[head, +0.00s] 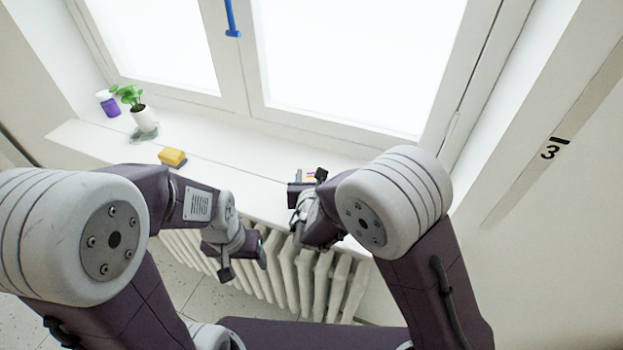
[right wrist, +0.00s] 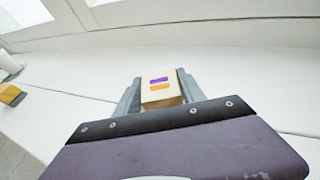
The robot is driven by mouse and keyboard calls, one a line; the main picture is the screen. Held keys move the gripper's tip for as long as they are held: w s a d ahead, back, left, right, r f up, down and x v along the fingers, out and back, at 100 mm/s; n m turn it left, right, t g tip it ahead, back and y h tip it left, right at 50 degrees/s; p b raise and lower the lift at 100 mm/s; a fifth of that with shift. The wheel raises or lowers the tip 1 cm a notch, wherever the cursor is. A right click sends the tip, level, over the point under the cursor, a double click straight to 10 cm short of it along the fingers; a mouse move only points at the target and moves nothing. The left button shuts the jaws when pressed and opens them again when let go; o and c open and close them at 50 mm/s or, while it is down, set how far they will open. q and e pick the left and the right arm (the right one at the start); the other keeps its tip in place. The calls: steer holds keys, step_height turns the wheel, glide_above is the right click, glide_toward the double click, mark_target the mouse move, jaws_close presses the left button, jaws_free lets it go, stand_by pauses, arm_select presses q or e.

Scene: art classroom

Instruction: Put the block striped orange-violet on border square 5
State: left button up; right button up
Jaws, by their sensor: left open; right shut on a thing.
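The block (right wrist: 161,101) shows in the right wrist view as a pale block with a violet and an orange stripe on its face. My right gripper (right wrist: 157,90) is shut on it, with one finger on each side. In the head view the right gripper (head: 308,183) is over the white windowsill and mostly hides the block. My left gripper (head: 243,262) is open and empty, in front of the radiator and below the sill. I see no border square marked 5 in either view.
On the windowsill (head: 245,180) stand a yellow sponge-like block (head: 172,157), a potted plant (head: 144,120) and a purple-and-white cup (head: 109,104). The radiator (head: 285,285) is below the sill. A wall mark reads 3 (head: 550,152). The sill around the held block looks clear.

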steer(key=shift+w+f, duration=0.1)
steer(key=shift+f, duration=0.55)
steer(key=shift+f, duration=0.1)
steer(key=o, duration=1.4)
steer(key=shift+c, duration=0.2)
